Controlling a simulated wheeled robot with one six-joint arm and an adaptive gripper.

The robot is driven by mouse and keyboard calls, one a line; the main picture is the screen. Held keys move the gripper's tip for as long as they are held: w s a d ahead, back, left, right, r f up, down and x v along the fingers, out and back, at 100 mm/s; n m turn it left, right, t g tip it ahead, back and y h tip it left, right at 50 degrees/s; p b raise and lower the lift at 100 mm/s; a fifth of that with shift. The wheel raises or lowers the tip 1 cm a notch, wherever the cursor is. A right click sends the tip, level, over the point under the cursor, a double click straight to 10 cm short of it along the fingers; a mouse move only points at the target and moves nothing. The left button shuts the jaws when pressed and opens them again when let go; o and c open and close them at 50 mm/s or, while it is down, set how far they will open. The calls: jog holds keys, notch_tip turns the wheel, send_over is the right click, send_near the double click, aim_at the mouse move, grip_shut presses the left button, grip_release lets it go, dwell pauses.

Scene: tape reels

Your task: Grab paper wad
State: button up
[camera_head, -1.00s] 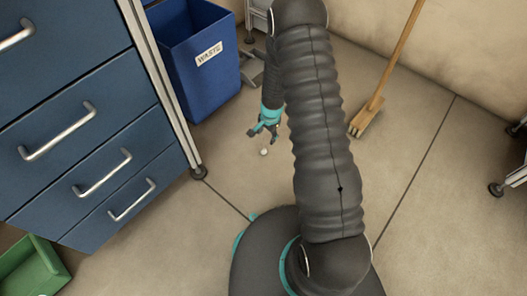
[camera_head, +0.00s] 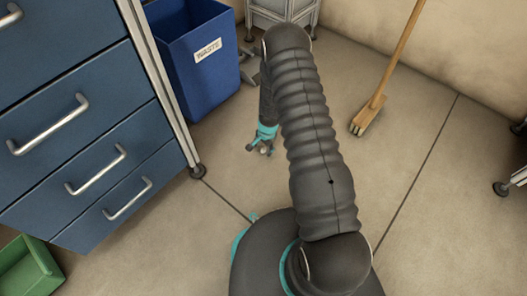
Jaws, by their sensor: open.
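The paper wad (camera_head: 264,150) is a small whitish ball on the floor, near the middle of the view. My gripper (camera_head: 260,151) points down at it from above, with its dark fingers apart around or just over the wad. The jaws are open. The fingers partly cover the wad, and I cannot tell whether they touch it.
A blue bin labelled WASTE (camera_head: 205,75) stands behind and left of my gripper. A blue drawer cabinet (camera_head: 75,125) fills the left side. A broom (camera_head: 370,115) leans at the right. A green crate (camera_head: 28,270) sits at lower left.

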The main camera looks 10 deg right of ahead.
jog(key=shift+f, duration=0.4)
jog(key=c, duration=0.8)
jog(key=shift+o, duration=0.2)
jog(key=shift+r, duration=0.1)
